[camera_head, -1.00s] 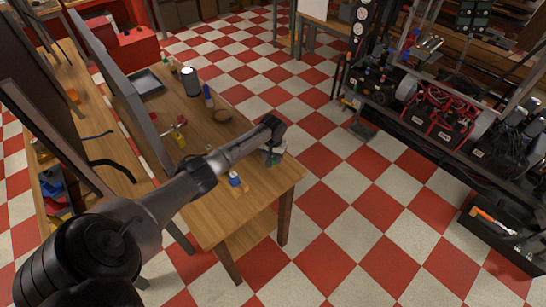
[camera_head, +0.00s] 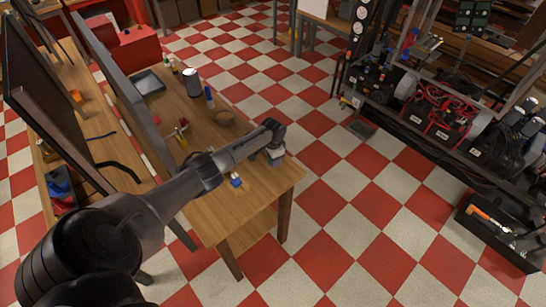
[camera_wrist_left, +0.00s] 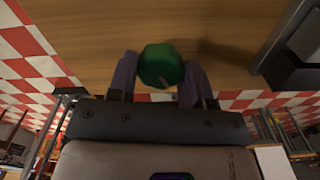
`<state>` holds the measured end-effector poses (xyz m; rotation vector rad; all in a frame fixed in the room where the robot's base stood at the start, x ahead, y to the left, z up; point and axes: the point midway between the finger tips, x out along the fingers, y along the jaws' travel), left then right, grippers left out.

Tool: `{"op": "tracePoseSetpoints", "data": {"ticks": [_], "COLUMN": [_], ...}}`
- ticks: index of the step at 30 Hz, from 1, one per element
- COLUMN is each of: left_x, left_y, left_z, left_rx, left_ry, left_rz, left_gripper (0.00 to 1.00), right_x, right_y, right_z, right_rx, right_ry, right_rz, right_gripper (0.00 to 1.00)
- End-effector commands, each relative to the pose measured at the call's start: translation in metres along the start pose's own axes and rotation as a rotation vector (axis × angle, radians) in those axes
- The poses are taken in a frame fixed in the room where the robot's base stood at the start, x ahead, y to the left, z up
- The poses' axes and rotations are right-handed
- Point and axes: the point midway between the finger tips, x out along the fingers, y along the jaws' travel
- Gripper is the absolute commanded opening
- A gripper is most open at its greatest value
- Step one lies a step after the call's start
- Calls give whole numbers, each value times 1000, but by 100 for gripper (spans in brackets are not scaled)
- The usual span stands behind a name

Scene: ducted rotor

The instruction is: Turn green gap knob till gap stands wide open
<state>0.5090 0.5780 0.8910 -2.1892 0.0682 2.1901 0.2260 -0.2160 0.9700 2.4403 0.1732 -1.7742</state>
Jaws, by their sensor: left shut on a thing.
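In the head view my left gripper (camera_head: 275,155) is low over the near right corner of the wooden table, and there the knob is hidden by the gripper and wrist. The gap itself cannot be made out in either view. My right gripper is not in view.
A dark block (camera_wrist_left: 298,55) stands right of the knob.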

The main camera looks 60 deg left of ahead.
Motion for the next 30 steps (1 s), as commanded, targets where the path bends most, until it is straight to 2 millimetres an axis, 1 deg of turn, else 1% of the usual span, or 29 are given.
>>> {"op": "tracePoseSetpoints", "data": {"ticks": [6,12,21,30], "left_x": [0,0,0,0], "left_y": [0,0,0,0], "left_z": [0,0,0,0], "left_rx": [136,217,265,267], "left_ry": [0,1,1,1], "left_rz": [0,0,0,0], "left_gripper": [22,22,22,22], "right_x": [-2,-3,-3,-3], "right_y": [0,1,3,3], "right_z": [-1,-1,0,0], "right_rx": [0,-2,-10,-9], "right_ry": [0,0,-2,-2], "right_rz": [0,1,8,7], "right_gripper": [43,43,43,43]}}
